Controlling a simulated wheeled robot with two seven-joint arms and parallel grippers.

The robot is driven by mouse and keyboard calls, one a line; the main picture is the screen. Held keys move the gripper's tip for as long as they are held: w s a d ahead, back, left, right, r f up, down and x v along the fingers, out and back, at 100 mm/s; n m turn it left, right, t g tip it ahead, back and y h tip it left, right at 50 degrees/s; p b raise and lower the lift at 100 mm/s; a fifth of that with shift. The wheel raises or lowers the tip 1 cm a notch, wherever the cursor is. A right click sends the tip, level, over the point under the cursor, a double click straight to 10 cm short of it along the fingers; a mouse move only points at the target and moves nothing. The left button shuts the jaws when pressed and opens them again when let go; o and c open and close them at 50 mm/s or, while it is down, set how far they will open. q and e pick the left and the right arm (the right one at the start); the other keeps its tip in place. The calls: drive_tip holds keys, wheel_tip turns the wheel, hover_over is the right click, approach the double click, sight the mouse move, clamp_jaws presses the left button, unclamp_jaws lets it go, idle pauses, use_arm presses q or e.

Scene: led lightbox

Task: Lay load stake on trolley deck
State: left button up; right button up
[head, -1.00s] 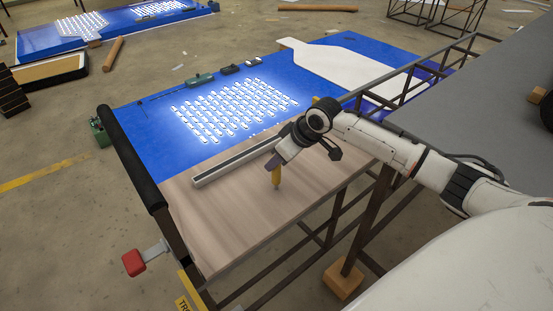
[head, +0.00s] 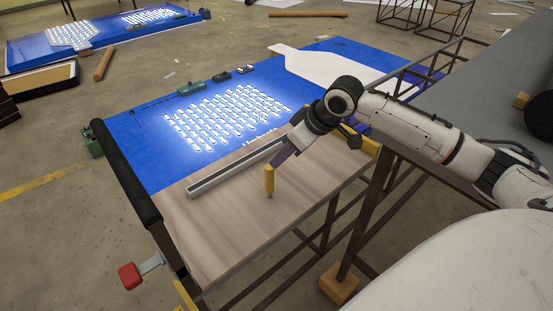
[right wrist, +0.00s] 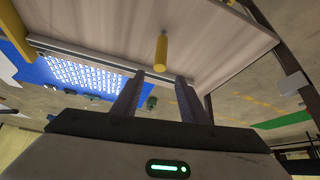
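A yellow stake-like cylinder with a thin grey tip (head: 269,180) appears upright, tip down, at the bare wooden part of the trolley deck (head: 230,235). It also shows in the right wrist view (right wrist: 161,52). I cannot tell how its tip meets the deck. My right gripper (head: 277,160) is just above the cylinder. In the right wrist view its two dark purple fingers (right wrist: 160,82) are apart with nothing between them, and the cylinder is beyond their tips. My left gripper is not in view.
A long grey-white bar (head: 235,168) lies across the deck behind the cylinder. Beyond it are a blue panel with lit LED strips (head: 228,118) and a white cut-out sheet (head: 330,68). A black handle bar (head: 125,172) edges the left. Bare wood is clear in front.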

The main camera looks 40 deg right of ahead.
drive_tip(key=s+a+f, duration=0.3)
drive_tip(key=a+f, duration=0.1)
drive_tip(key=f, duration=0.1)
drive_tip(key=s+a+f+y, duration=0.1)
drive_tip(key=s+a+f, duration=0.2)
drive_tip(key=a+f, duration=0.2)
drive_tip(key=s+a+f+y, duration=0.1)
drive_tip(key=s+a+f, duration=0.2)
drive_tip(key=a+f, duration=0.2)
drive_tip(key=shift+a+f+t, duration=0.25)
drive_tip(key=shift+f+t, duration=0.15)
drive_tip(key=shift+f, duration=0.05)
drive_tip(key=s+a+f+t, duration=0.1)
drive_tip(key=s+a+f, duration=0.1)
drive_tip(key=s, duration=0.4)
drive_tip(key=s+a+f+m+h, duration=0.1)
drive_tip(key=s+a+f, duration=0.2)
drive_tip(key=s+a, duration=0.2)
drive_tip(key=shift+s+a+f+t, duration=0.2)
drive_tip(key=shift+s+f+t, duration=0.15)
drive_tip(key=shift+s, duration=0.9)
